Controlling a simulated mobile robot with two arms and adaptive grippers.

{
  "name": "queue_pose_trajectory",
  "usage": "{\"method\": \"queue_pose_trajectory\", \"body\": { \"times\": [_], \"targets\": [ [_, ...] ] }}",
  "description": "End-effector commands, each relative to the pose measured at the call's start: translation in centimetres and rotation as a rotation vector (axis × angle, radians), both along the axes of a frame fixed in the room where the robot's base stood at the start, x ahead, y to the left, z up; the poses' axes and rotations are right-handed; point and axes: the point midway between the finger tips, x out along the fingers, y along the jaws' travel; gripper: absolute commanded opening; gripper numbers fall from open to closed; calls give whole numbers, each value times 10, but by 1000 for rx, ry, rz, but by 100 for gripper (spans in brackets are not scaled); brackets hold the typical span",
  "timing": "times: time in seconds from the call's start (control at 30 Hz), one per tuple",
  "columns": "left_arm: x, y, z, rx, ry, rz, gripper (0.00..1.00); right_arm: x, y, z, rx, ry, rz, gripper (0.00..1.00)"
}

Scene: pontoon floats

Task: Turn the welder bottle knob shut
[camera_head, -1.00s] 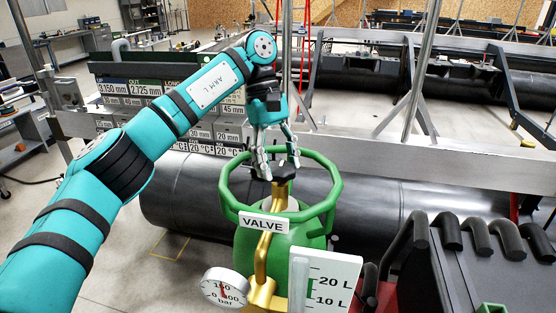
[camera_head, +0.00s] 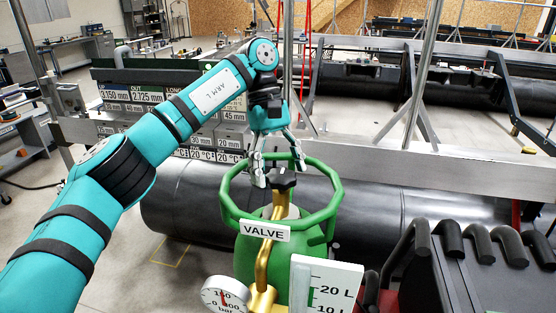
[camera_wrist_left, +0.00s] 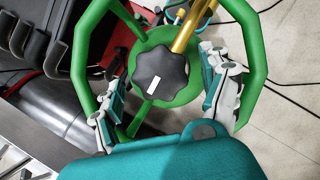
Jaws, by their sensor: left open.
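The welder bottle (camera_head: 283,262) is green, with a green ring guard (camera_head: 326,214) around its top and a white VALVE label. The dark knob (camera_head: 283,180) sits on a brass stem inside the guard. In the left wrist view the lobed black knob (camera_wrist_left: 160,78) has a white mark slanting on its top. My left gripper (camera_head: 280,176) is open above the bottle, fingers pointing down at the knob. In the left wrist view its fingers (camera_wrist_left: 164,75) stand on either side of the knob with visible gaps. My right gripper is not in view.
A gauge (camera_head: 223,296) and a white litre scale board (camera_head: 326,283) stand in front of the bottle. Dark hooked handles (camera_head: 480,240) are at the right. A large black pipe (camera_head: 185,200) and a grey rail lie behind.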

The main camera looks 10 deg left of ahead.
Motion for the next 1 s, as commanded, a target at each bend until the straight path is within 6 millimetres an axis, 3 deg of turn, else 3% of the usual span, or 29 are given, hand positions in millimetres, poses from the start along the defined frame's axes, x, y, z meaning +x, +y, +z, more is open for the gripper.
{"method": "queue_pose_trajectory", "body": {
  "times": [0.33,0.63,1.0],
  "targets": [
    [15,13,49,2,-6,4,80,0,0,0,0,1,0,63],
    [20,18,66,-1,-2,1,80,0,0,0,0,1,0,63],
    [20,19,68,-2,-3,0,80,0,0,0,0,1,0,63]
  ]
}}
